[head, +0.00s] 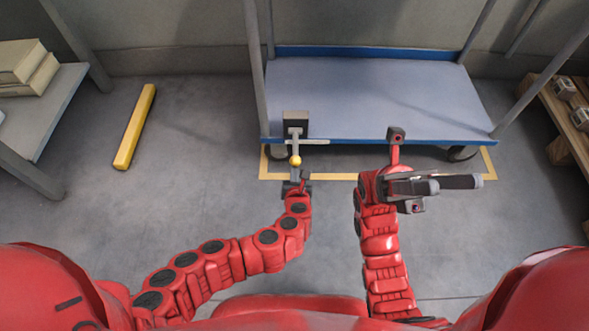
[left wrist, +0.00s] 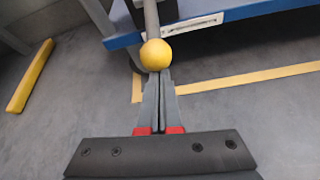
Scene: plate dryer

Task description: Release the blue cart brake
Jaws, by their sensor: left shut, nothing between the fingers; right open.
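The blue cart (head: 375,98) stands ahead, with a grey-blue deck and a blue front edge. Its brake lever (head: 295,138) is a grey rod at the front left, hanging from a dark box and ending in a yellow knob (head: 295,160). My left gripper (head: 298,170) is shut and empty, its tips right at the knob. In the left wrist view the knob (left wrist: 155,54) sits just beyond the closed fingertips (left wrist: 158,78), not between them; contact is hard to tell. My right gripper (head: 458,184) is open and empty, pointing right, in front of the cart.
A yellow floor bar (head: 134,127) lies to the left. A grey table (head: 42,110) with pale boxes stands at far left, a wooden pallet (head: 562,120) at far right. A yellow floor line (head: 333,176) runs around the cart. Bare floor lies between bar and cart.

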